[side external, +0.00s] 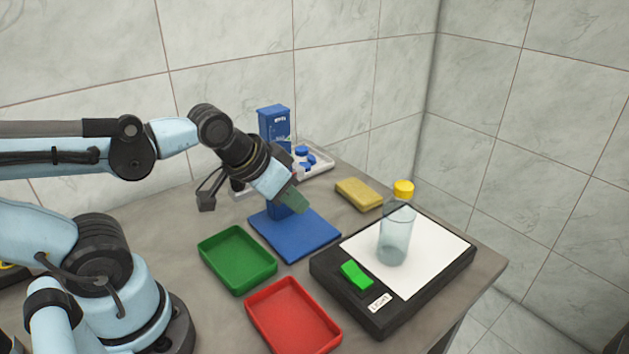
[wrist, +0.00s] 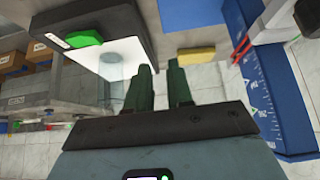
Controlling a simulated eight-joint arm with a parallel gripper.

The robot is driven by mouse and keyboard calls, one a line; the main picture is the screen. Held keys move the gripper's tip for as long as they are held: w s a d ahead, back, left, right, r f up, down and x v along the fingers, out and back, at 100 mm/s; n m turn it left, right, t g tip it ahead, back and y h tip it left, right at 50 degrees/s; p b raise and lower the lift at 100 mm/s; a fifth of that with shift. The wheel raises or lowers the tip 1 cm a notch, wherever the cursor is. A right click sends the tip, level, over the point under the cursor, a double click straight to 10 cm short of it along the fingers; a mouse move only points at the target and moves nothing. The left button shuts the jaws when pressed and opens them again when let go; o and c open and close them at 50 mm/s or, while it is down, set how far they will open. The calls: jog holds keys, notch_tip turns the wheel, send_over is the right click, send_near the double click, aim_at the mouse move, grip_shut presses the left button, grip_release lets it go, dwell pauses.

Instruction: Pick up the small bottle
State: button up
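In the wrist view a faint clear shape, likely this bottle (wrist: 114,68), is left of my fingers. My gripper (side external: 292,204) has green fingers and is above the blue mat, well left of the bottle and apart from it. In the wrist view its fingers (wrist: 162,72) stand a small gap apart with nothing between them.
The black device (side external: 330,275) has a green button (side external: 356,275). A green tray (side external: 238,262), red tray (side external: 290,318) and blue mat (side external: 318,240) lie nearby. A yellow sponge (side external: 358,194) lies behind. A blue feeder (side external: 273,125) and blue caps (side external: 303,158) stand at the back.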

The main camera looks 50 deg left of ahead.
jog(key=o, duration=1.2)
jog(key=shift+o, duration=0.2)
notch_tip(320, 180, up, 10)
jog(key=r+n+g, duration=0.1)
jog(key=n+g, duration=0.4)
jog(key=g, duration=0.2)
send_over(401, 181)
jog(key=shift+a+f, duration=0.1)
jog(key=shift+f, duration=0.15)
notch_tip(401, 181, down, 7)
jog(key=shift+r, duration=0.1)
jog(key=shift+s+d+f, duration=0.1)
jog(key=shift+d+f, duration=0.1)
jog(key=shift+f, duration=0.7)
jog(key=shift+s+d+f, duration=0.1)
jog(key=shift+d+f, duration=0.05)
jog(key=shift+f, duration=0.7)
jog(key=shift+d+f, duration=0.2)
jog(key=shift+f, duration=0.7)
